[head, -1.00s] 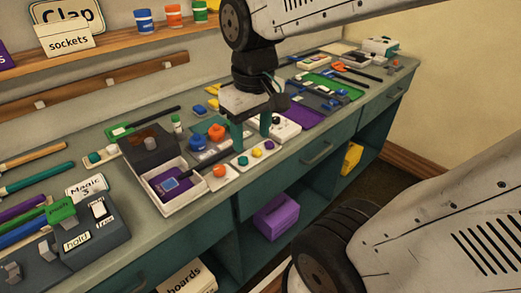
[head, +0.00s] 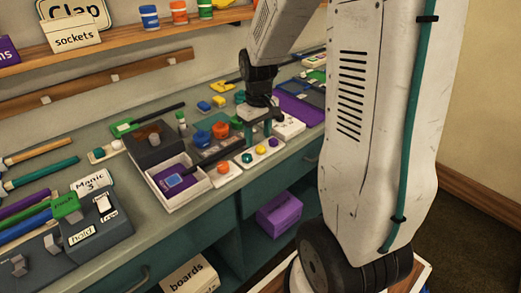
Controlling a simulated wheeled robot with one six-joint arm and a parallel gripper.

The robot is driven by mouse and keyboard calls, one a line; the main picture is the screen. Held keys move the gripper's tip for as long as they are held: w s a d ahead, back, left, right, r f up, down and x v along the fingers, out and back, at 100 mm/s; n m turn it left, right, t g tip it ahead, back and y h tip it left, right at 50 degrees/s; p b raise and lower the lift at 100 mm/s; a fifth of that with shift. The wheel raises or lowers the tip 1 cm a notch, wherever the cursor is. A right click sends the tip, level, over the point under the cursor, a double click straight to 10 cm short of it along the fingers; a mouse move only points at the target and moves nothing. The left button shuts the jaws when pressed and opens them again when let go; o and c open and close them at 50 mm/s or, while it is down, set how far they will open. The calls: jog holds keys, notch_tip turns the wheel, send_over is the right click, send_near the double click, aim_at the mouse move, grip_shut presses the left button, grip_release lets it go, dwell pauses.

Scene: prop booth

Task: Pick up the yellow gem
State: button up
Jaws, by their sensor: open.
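The yellow gem (head: 260,150) sits on a small white strip (head: 253,163), between a green gem (head: 246,158) on its left and a purple gem (head: 273,143) on its right. I cannot tell how high the fingertips are over the counter. The yellow gem is in full view.
An orange gem (head: 223,168) lies left of the strip, beside a white tray (head: 184,200) holding a purple card. An orange piece (head: 220,130) and a blue one (head: 202,138) stand close behind, left of my fingers. A white box (head: 289,127) is at the right.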

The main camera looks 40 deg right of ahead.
aim_at(261, 149)
notch_tip(261, 149, down, 3)
jog(key=shift+f, duration=0.2)
jog(key=c, duration=1)
jog(key=shift+c, duration=0.2)
